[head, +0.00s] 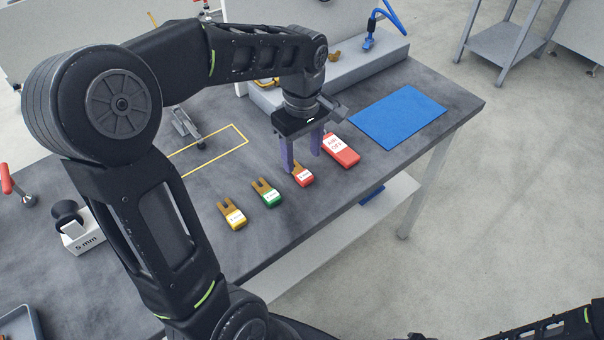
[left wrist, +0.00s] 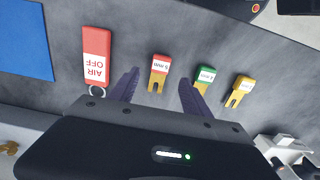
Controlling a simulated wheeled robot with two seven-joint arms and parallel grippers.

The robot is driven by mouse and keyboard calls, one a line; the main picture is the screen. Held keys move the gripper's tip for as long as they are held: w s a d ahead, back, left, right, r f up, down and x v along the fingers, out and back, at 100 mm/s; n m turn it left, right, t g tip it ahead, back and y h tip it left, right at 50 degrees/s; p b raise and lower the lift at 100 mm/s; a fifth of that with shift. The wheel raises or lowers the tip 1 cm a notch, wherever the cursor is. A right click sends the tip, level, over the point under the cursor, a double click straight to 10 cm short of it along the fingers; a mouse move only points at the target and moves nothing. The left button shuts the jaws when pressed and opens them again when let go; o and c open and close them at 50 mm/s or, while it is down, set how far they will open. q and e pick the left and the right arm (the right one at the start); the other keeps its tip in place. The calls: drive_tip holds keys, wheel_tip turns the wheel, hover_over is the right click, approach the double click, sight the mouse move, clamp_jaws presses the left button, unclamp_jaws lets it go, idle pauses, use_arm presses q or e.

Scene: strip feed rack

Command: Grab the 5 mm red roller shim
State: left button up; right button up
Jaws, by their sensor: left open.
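The red roller shim (head: 304,178) lies flat on the grey bench, with a white label and a brass forked end. It also shows in the left wrist view (left wrist: 159,66), label upside down and apparently reading 5 mm. My left gripper (head: 303,163) is open and empty, pointing down over the bench just by the red shim. In the left wrist view its fingertips (left wrist: 159,77) stand either side of the shim's forked end. I cannot tell the exact height above the bench. My right gripper is outside the views.
A green shim (head: 266,194) and a yellow shim (head: 233,217) lie left of the red one. A red AIR OFF tag (head: 341,150) with a ring lies close on its right. A blue mat (head: 398,116) is further right. A white block marked 5 mm (head: 84,236) stands at left.

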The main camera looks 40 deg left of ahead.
sight(303, 174)
use_arm(q)
drive_tip(key=shift+f, duration=0.1)
wheel_tip(303, 174, down, 5)
drive_tip(key=shift+d+f+p, duration=0.1)
drive_tip(key=shift+d+p, duration=0.05)
drive_tip(key=shift+p, duration=0.25)
drive_tip(key=shift+c, duration=0.4)
clamp_jaws()
idle(0.4)
